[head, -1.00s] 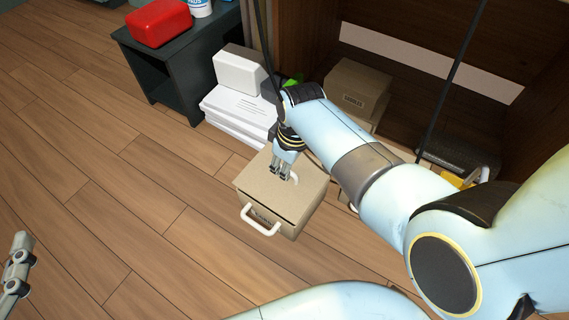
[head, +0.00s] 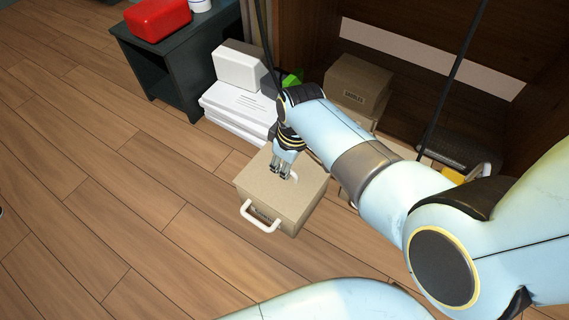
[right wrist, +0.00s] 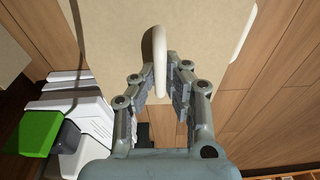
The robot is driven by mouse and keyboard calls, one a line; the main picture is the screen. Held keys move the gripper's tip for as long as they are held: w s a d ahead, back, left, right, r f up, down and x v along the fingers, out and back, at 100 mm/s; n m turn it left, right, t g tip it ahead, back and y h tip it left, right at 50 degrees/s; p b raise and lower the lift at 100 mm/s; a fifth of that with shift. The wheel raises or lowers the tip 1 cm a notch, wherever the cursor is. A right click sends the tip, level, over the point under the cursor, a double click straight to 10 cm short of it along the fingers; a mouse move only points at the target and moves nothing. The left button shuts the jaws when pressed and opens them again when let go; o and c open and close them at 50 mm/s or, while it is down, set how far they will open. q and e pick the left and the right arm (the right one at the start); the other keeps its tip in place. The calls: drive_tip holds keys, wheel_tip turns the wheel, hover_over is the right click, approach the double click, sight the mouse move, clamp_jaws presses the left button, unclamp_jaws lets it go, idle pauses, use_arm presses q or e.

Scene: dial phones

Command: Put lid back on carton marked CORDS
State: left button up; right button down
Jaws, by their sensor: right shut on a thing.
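A tan carton (head: 283,221) stands on the wooden floor, with a white side handle and a small front label that I cannot read. Its tan lid (head: 258,181) lies over the top and looks close to flush with the walls. My right gripper (head: 280,175) is above the lid, shut on its white handle (right wrist: 160,50). In the right wrist view, the gripper (right wrist: 161,82) has a finger on each side of this handle, and the lid (right wrist: 115,25) fills the upper middle. My left gripper is not in view.
Another tan box (head: 356,84), marked CANDLES, sits in the wooden cabinet behind. White boxes (head: 238,108) are stacked left of it. A dark side table (head: 180,65) holds a red box (head: 158,18). The floor (head: 110,210) on the left is clear.

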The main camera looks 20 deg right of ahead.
idle(0.3)
drive_tip(key=shift+r+p, duration=0.1)
drive_tip(key=shift+p, duration=0.2)
drive_tip(key=shift+f+b, duration=0.4)
drive_tip(key=shift+f, duration=0.4)
drive_tip(key=c, duration=1.4)
unclamp_jaws()
drive_tip(key=shift+o, duration=0.2)
